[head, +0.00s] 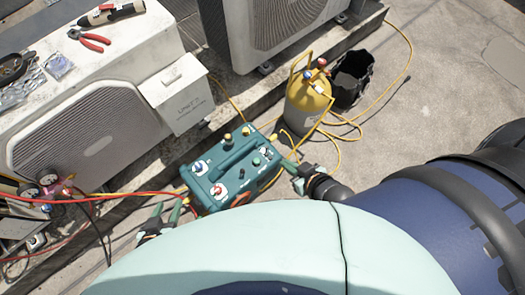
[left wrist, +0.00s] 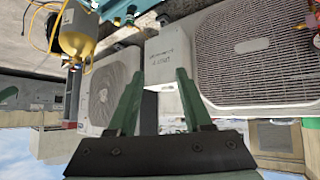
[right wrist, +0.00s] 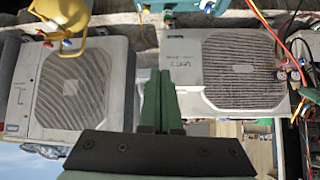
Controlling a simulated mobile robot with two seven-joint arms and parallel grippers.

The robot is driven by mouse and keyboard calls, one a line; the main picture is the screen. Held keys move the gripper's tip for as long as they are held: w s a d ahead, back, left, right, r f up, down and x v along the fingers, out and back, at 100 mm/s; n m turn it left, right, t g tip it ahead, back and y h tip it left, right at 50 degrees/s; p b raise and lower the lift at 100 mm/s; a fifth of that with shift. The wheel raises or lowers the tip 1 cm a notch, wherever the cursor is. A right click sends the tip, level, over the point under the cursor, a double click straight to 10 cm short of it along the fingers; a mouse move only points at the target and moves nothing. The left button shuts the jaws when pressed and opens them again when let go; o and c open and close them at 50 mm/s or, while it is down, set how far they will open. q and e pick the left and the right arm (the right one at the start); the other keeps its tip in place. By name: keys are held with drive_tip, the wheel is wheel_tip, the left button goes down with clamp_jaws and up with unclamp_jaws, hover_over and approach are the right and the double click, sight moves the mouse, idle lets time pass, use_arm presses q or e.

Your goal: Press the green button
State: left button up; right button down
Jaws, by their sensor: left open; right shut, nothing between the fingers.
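A teal recovery machine (head: 232,172) sits on the rooftop in the head view, with a carry handle, dials and several knobs on top. A small round green spot (head: 256,161) on its right part looks like the green button, but it is too small to be sure. My left gripper (head: 166,208) is open and empty, left of and below the machine. My right gripper (head: 296,172) is shut and empty, beside the machine's right end; I cannot tell if it touches. The left wrist view shows the spread fingers (left wrist: 158,74); the right wrist view shows the closed fingers (right wrist: 160,76).
A yellow cylinder (head: 307,103) and a black bucket (head: 351,78) stand behind right, with yellow hoses around them. Condenser units (head: 80,130) line the back left, with red-handled pliers (head: 88,40) on top. Red and black hoses run at left. Open concrete lies at right.

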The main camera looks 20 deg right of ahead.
use_arm(q)
drive_tip(key=shift+d, duration=0.1)
use_arm(e)
drive_tip(key=shift+d, duration=0.1)
use_arm(q)
drive_tip(key=shift+f, duration=0.1)
use_arm(e)
drive_tip(key=shift+f, duration=0.1)
